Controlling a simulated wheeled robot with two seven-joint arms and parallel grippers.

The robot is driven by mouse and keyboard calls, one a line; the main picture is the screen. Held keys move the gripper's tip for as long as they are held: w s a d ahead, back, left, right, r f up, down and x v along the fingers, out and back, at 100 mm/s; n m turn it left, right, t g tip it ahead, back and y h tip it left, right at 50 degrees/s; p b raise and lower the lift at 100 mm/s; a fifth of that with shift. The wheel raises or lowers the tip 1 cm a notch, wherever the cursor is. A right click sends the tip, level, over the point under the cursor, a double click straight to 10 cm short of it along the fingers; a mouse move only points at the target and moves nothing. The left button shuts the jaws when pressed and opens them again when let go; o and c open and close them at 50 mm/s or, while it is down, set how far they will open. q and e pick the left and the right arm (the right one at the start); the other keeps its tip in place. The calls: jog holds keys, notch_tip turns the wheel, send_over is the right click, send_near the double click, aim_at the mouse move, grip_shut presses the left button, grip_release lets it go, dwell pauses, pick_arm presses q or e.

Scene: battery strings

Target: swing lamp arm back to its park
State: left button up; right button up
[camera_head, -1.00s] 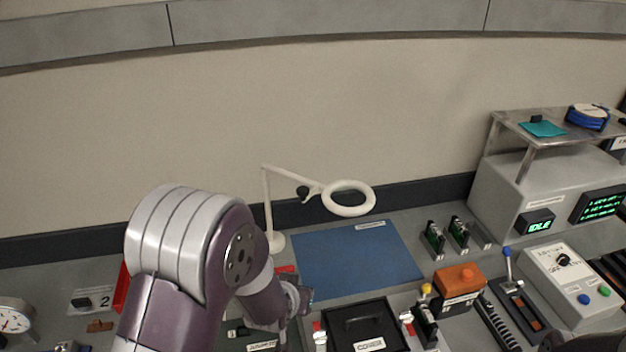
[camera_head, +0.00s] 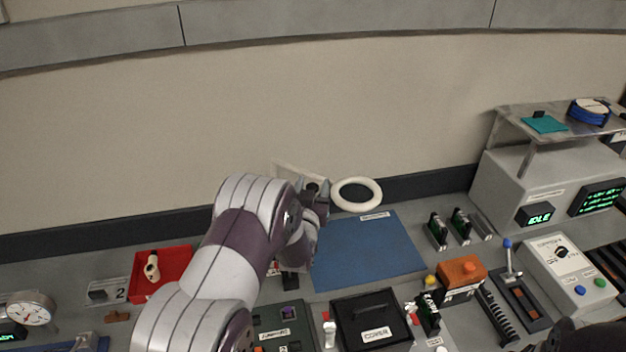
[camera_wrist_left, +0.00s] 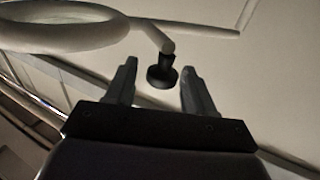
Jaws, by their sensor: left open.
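The white lamp arm (camera_head: 295,172) rises at the back of the bench and carries a white ring head (camera_head: 357,194) above the far edge of the blue mat (camera_head: 367,254). My left gripper (camera_head: 316,190) is at the lamp arm, just left of the ring. In the left wrist view the gripper (camera_wrist_left: 158,82) is open, with the black knob (camera_wrist_left: 162,74) of the lamp arm between and slightly beyond its fingertips. The ring head also shows in the left wrist view (camera_wrist_left: 62,26), to the left of the fingers. My left arm hides the lamp's base.
A red tray (camera_head: 143,287) with a pale part lies left of my arm. A black cover (camera_head: 372,318) sits in front of the mat. An orange block (camera_head: 461,270), a blue-knobbed lever (camera_head: 508,257) and a grey console (camera_head: 540,175) stand to the right.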

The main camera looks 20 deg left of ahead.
pick_arm(q)
jog(key=shift+w, duration=0.2)
jog(key=shift+a, duration=0.1)
pick_arm(e)
jog(key=shift+s+r, duration=0.1)
jog(key=shift+r, duration=0.05)
jog(key=shift+a, duration=0.1)
